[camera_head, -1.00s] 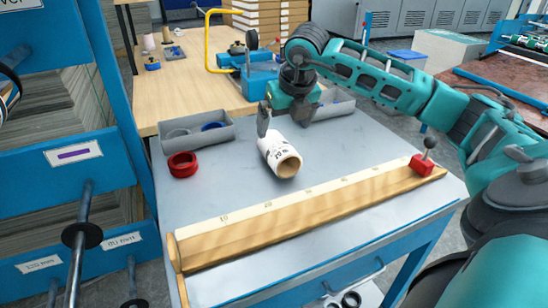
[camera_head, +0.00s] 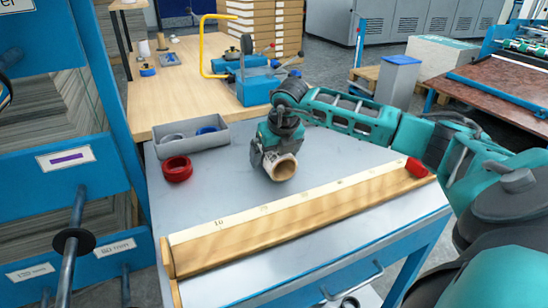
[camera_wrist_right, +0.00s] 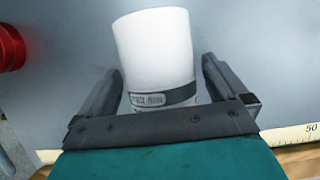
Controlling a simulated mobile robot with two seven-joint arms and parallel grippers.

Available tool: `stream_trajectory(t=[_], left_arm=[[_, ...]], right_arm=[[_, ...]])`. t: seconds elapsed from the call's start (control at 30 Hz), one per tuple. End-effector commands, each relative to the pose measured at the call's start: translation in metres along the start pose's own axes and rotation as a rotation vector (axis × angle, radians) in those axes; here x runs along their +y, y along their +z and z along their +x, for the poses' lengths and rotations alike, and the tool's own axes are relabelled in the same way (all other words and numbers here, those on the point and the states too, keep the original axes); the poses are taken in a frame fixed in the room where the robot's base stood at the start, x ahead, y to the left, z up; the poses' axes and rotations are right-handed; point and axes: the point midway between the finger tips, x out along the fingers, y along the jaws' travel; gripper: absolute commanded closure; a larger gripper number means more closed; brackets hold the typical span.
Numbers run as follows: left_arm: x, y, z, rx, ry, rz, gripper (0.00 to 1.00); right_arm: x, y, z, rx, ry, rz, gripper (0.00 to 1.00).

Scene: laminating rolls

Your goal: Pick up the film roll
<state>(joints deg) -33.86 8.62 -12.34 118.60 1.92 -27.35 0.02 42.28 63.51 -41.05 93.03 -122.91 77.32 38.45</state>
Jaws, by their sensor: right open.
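The film roll (camera_head: 284,168), a white roll with an open brown core end, lies on the grey table (camera_head: 230,180). In the right wrist view, the white roll (camera_wrist_right: 155,50) has a dark printed band and lies between my two fingers. My right gripper (camera_head: 268,164) is down at the roll, its fingers partly hidden by the roll and the hand in the head view. In the right wrist view, my right gripper (camera_wrist_right: 163,82) is open, one finger on each side of the roll, with visible gaps. My left gripper is not in view.
A wooden ruler bar (camera_head: 290,220) with a red stop (camera_head: 416,167) runs along the table's front. A red ring (camera_head: 177,169) and a grey tray (camera_head: 165,150) are on the left. A blue device (camera_head: 258,85) stands on the wooden bench behind.

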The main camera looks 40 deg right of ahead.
Motion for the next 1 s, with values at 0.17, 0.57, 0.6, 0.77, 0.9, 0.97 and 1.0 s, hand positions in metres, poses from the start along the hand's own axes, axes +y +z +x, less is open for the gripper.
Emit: stream_trajectory(t=[0.17,0.57,0.6,0.77,0.9,0.97,1.0], left_arm=[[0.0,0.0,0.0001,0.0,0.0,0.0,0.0],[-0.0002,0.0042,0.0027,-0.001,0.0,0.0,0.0],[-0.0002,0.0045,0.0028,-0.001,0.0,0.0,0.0],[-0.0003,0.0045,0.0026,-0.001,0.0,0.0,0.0],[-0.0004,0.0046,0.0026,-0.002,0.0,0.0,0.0],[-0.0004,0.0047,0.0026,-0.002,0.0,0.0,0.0],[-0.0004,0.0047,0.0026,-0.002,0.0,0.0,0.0]], right_arm=[[-0.0001,-0.0001,-0.0003,0.0,0.0,0.0,0.0],[-0.0001,-0.0019,0.0041,0.0,0.0,0.0,0.0],[-0.0001,-0.002,0.0042,0.0,0.0,0.0,0.0],[-0.0001,-0.0019,0.004,0.0,0.0,0.0,0.0],[-0.0001,-0.0019,0.004,0.0,0.0,0.0,0.04],[0.0,-0.0019,0.004,0.0,0.0,0.0,0.1],[0.0,-0.0019,0.004,0.0,0.0,0.0,0.13]])
